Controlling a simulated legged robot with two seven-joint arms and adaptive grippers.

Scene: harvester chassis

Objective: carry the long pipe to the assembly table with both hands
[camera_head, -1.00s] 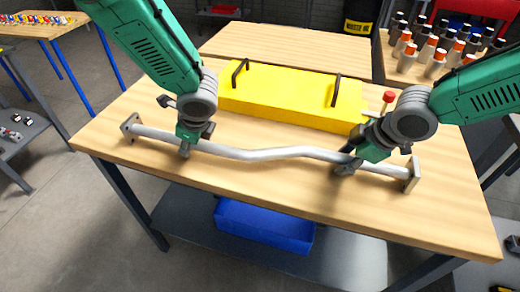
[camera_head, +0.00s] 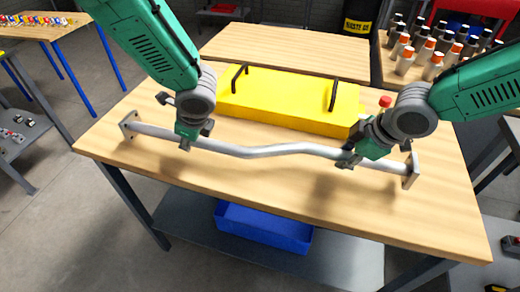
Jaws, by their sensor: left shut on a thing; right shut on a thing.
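The long grey pipe (camera_head: 265,151) has a slight bend in its middle and a flat flange plate at each end. It spans the wooden table (camera_head: 300,205) from left to right, and a soft shadow on the wood beneath it suggests it is slightly raised. My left gripper (camera_head: 187,143) is shut on the pipe near its left end. My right gripper (camera_head: 348,161) is shut on the pipe toward its right end. The fingers partly hide the pipe where they hold it.
A yellow box (camera_head: 285,98) with two black handles stands on the table just behind the pipe. A blue bin (camera_head: 264,227) sits on the shelf below. Bottles with orange caps (camera_head: 405,58) stand on a table at the back right. The table's front strip is clear.

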